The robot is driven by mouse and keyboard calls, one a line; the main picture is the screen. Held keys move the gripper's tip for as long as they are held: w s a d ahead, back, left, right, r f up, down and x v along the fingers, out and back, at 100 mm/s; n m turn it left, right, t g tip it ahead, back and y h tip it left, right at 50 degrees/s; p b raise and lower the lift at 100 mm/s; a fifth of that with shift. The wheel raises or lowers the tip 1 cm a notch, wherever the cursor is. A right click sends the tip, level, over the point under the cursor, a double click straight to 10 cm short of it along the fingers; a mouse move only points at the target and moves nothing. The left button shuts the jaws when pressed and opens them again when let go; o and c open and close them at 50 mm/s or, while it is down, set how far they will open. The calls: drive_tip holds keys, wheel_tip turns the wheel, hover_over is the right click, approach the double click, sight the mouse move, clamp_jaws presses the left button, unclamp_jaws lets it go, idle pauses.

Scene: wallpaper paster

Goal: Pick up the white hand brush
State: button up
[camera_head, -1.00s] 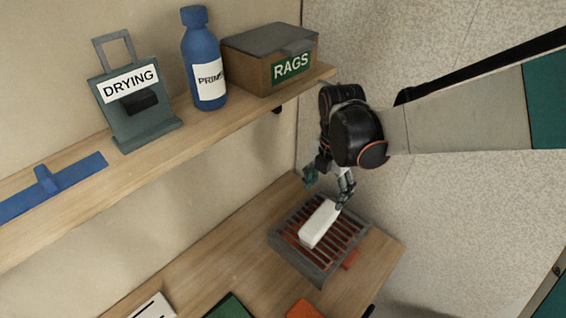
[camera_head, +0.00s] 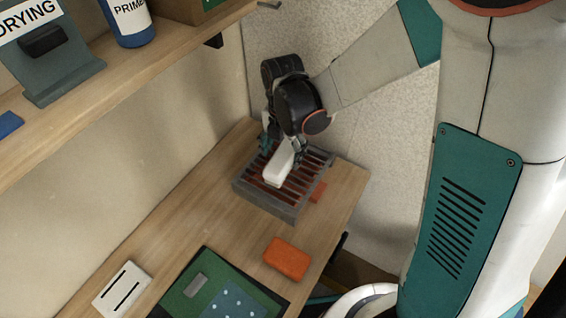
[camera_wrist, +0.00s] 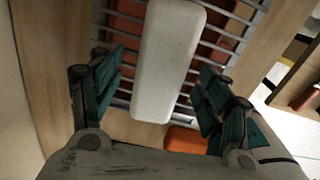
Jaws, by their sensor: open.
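The white hand brush (camera_head: 279,166) lies on the slatted grate of a grey rack (camera_head: 291,209) at the far end of the workbench. It shows as a long white block in the wrist view (camera_wrist: 167,62). My gripper (camera_head: 283,147) is over the rack, close above the brush. In the wrist view my gripper's green fingers (camera_wrist: 158,98) are apart, one on each side of the brush's near end, with gaps between them and it. The gripper is open and holds nothing. The underside of the brush is hidden.
An orange block (camera_head: 287,258), a green mat (camera_head: 215,292) and a white slotted piece (camera_head: 121,288) lie on the bench (camera_head: 190,220). An upper shelf (camera_head: 130,75) bears a blue primer bottle (camera_head: 128,22) and a drying stand (camera_head: 55,60). The wall stands close behind the rack.

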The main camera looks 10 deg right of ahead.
sight(283, 155)
wheel_tip(283, 155, down, 3)
drive_tip(key=shift+f+b, duration=0.15)
drive_tip(key=shift+b, duration=0.4)
drive_tip(key=c, duration=1.3)
drive_tip(key=shift+c, duration=0.2)
wheel_tip(283, 155, up, 20)
drive_tip(key=p, duration=1.4)
drive_tip(key=o, duration=0.6)
drive_tip(key=c, duration=0.4)
drive_tip(key=shift+d, duration=0.1)
drive_tip(key=shift+c, duration=0.2)
